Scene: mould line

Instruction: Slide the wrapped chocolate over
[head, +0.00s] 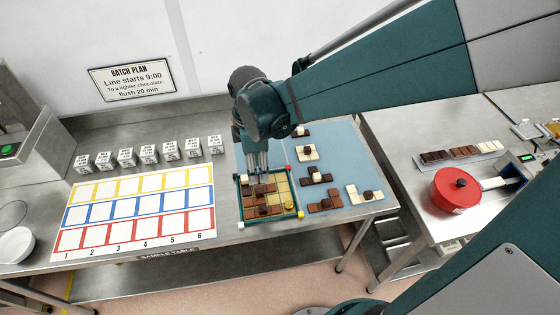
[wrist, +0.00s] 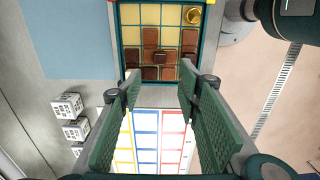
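The wrapped chocolate (head: 289,204) looks like a small round gold piece in the right front part of the square tray (head: 240,207). In the wrist view the gold piece (wrist: 193,15) sits in a corner cell at the top. The tray's other cells hold brown chocolate pieces (head: 264,197) and bare yellow squares. My gripper (head: 259,168) is over the tray's back left edge. In the wrist view its two green fingers (wrist: 170,80) stand wide apart with nothing between them, well away from the gold piece. Whether the fingers touch the tray is unclear.
Chocolate pieces (head: 319,177) lie on the blue mat (head: 344,158) right of the tray. A numbered colour grid (head: 140,209) lies left, with several white labelled cubes (head: 148,153) behind it.

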